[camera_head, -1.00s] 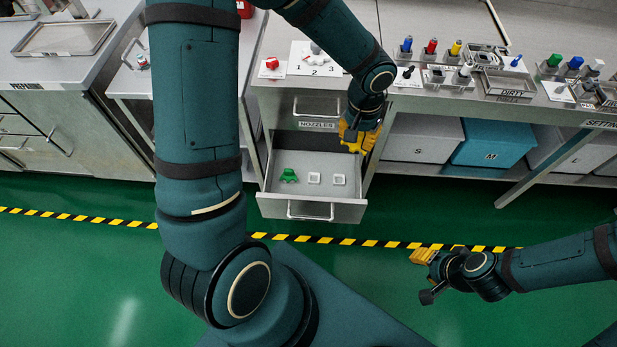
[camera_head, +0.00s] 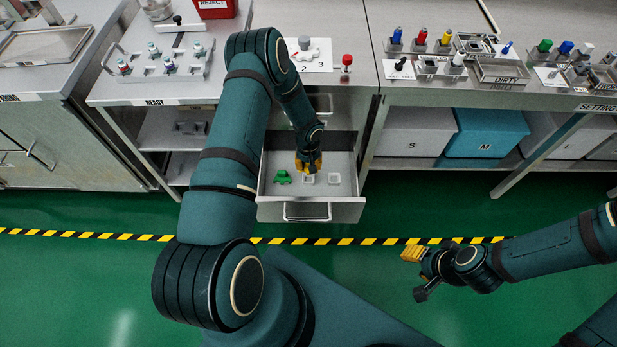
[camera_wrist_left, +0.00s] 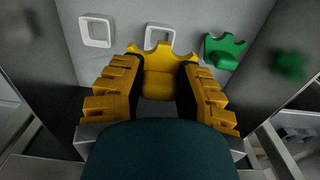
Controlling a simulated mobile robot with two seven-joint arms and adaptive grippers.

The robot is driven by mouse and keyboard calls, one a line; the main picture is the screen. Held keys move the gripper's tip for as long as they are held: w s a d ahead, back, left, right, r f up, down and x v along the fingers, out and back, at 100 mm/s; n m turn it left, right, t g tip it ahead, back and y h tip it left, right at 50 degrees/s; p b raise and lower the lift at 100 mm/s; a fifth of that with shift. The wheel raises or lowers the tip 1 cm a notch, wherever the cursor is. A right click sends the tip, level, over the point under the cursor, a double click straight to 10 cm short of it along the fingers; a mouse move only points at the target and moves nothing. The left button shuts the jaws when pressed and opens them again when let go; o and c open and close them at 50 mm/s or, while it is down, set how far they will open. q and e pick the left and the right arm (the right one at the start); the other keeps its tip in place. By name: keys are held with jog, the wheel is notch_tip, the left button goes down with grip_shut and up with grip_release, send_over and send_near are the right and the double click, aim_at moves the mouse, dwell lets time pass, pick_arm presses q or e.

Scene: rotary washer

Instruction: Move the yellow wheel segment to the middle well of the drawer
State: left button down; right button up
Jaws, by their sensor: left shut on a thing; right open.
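My left gripper (camera_head: 308,164) reaches down into the open drawer (camera_head: 346,210). In the left wrist view the left gripper (camera_wrist_left: 158,85) is shut on the yellow wheel segment (camera_wrist_left: 158,72). The yellow segment is close to the middle well (camera_wrist_left: 160,33), a white square frame partly hidden behind it; I cannot tell if they touch. The middle well also shows in the head view (camera_head: 308,180). A green segment (camera_head: 282,177) sits at the drawer's left. An empty white well (camera_head: 334,179) is at the right. My right gripper (camera_head: 412,254) is open and empty over the floor.
The drawer walls stand close around my left gripper. A red-knobbed post (camera_head: 346,64) and a numbered white card (camera_head: 318,58) are on the counter above. Grey and blue bins (camera_head: 487,132) fill the shelf at right.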

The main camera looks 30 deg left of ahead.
aim_at(308, 174)
pick_arm(q)
jog(key=shift+f+b, duration=0.6)
jog(key=shift+f, duration=2.85)
jog(key=shift+f, duration=0.1)
jog(key=shift+f, duration=0.15)
jog(key=c, duration=0.7)
grip_release()
jog(key=shift+c, duration=0.2)
